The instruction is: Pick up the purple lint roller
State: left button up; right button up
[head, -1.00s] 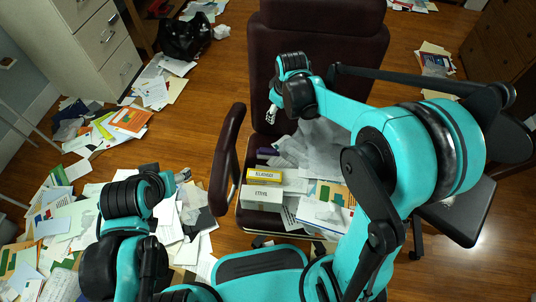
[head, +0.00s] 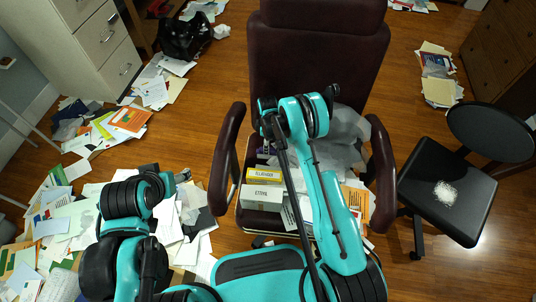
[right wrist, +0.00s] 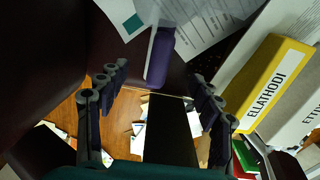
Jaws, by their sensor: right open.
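The purple lint roller (right wrist: 160,57) lies among papers on the brown chair seat, with pale translucent material along its left side in the right wrist view. In the head view only a small purple patch (head: 262,147) shows beside my right arm. My right gripper (right wrist: 158,79) is open and empty, its fingers on either side of the roller's near end in the picture, apart from it. In the head view my right arm reaches over the chair and its fingers are hidden. My left arm is folded at lower left; its gripper (head: 181,176) is barely visible.
A yellow box (head: 263,176) and a white box (head: 261,195) stand on the seat near the roller. The chair's left armrest (head: 226,160) and backrest (head: 318,60) rise around it. Papers cover the floor at left; a black chair (head: 445,195) stands at right.

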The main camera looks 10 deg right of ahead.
aim_at(260, 151)
notch_tip(260, 151, down, 6)
jog(key=b, duration=0.3)
jog(key=shift+d+f, duration=0.1)
jog(key=shift+f, duration=0.05)
jog(key=c, duration=1.3)
